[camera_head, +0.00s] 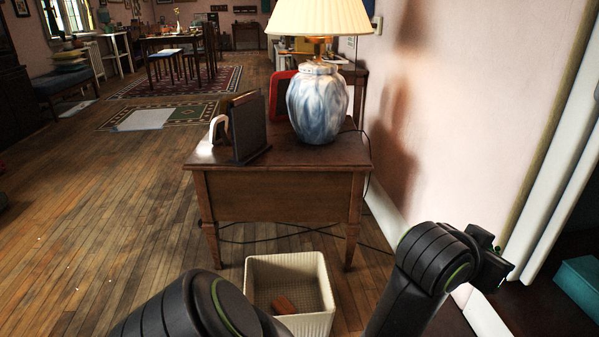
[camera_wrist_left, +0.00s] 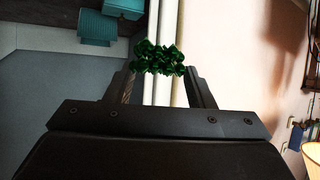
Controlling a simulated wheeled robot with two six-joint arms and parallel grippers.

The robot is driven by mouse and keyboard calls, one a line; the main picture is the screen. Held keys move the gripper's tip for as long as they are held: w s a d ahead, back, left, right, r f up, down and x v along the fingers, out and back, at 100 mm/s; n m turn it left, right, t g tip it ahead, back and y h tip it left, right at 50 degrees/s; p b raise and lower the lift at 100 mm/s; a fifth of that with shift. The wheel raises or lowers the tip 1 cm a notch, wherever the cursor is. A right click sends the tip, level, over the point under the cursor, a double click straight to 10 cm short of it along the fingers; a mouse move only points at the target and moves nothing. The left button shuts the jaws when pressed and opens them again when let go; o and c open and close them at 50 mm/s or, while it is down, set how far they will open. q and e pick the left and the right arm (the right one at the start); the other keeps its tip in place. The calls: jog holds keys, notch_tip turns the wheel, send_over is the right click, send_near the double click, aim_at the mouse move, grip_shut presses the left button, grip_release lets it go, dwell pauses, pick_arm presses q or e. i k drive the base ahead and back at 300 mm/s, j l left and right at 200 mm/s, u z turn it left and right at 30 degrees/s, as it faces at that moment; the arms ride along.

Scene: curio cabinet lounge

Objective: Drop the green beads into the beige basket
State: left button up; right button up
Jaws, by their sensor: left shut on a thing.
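The green beads (camera_wrist_left: 159,58) are a dark, shiny green bunch between the fingertips of my left gripper (camera_wrist_left: 160,72) in the left wrist view. The fingers are shut on them. In the head view my left gripper (camera_head: 501,262) is at the right, by the wall, with small green specks at its tip; most of the beads are hidden there. The beige basket (camera_head: 316,323) stands on the floor at bottom centre, open at the top, to the left of and apart from the gripper. A reddish-brown block (camera_head: 284,306) lies inside it. My right gripper is not in view.
A wooden side table (camera_head: 275,196) stands behind the basket, bearing a blue-and-white lamp (camera_head: 317,105) and a dark upright frame (camera_head: 248,128). Cables lie under the table. A teal box (camera_head: 581,285) is at far right. Wooden floor lies open left.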

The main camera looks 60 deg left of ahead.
aim_at(287, 301)
jog(key=i+j+u, duration=0.1)
jog(key=u, duration=1.4)
jog(key=i+u, duration=0.15)
jog(key=i, duration=0.75)
